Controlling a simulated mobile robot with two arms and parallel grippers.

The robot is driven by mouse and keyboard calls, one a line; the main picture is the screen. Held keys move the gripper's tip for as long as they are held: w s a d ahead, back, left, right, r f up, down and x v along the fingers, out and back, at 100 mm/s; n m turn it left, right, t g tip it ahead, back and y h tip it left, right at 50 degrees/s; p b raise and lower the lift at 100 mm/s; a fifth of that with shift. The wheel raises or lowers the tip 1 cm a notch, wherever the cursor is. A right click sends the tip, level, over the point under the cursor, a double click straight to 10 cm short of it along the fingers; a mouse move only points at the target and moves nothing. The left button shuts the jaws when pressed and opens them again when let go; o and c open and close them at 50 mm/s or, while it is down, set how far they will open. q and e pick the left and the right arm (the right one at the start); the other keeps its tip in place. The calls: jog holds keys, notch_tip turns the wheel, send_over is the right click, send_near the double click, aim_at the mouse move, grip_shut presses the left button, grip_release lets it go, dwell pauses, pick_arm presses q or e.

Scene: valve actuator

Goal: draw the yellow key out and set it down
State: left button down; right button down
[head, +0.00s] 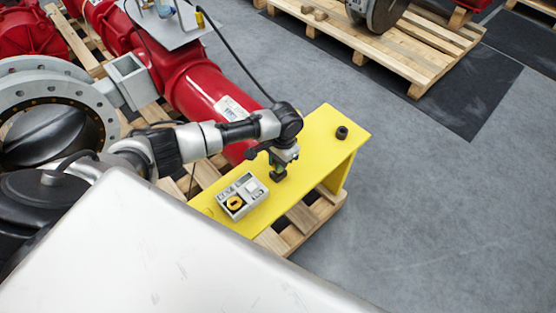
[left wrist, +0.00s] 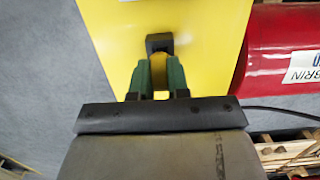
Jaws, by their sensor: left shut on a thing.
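The yellow key (left wrist: 160,63) is between the green fingers of my left gripper in the left wrist view, with little of it showing. A small black block (left wrist: 159,40) is just past the fingertips at the key's far end. I cannot tell how far the key sits in the block. In the head view my left gripper (head: 279,167) points down over the yellow bench (head: 318,125), shut, with the dark block (head: 277,177) right at its fingertips. The key itself is hidden there. My right gripper is not in view.
A black cylinder (head: 342,132) stands near the bench's far right end. Red pipework (head: 205,90) runs behind. Bare bench top lies between gripper and cylinder.

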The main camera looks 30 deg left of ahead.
pick_arm(q)
jog(key=shift+f, duration=0.55)
jog(key=c, duration=1)
grip_release()
jog(key=r, duration=0.3)
jog(key=w+r, duration=0.1)
jog(key=r, duration=0.6)
jog(key=shift+w+d+r+p, duration=0.25)
jog(key=shift+r+p, duration=0.1)
jog(key=shift+p, duration=0.05)
